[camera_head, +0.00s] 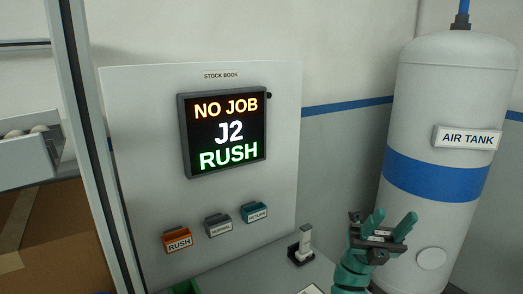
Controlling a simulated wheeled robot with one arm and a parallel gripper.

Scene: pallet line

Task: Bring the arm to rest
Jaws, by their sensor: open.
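My gripper (392,227) is teal with dark parts and shows at the lower right, in front of the air tank. Its two fingers point up and stand apart, with nothing between them. My teal arm (351,272) runs down from it to the bottom edge of the picture. The rest of the arm is out of view.
Below are orange RUSH (178,240), grey (218,226) and teal (255,213) buttons. A white air tank (440,110) stands right. A small upright device (303,245) stands left of my gripper.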

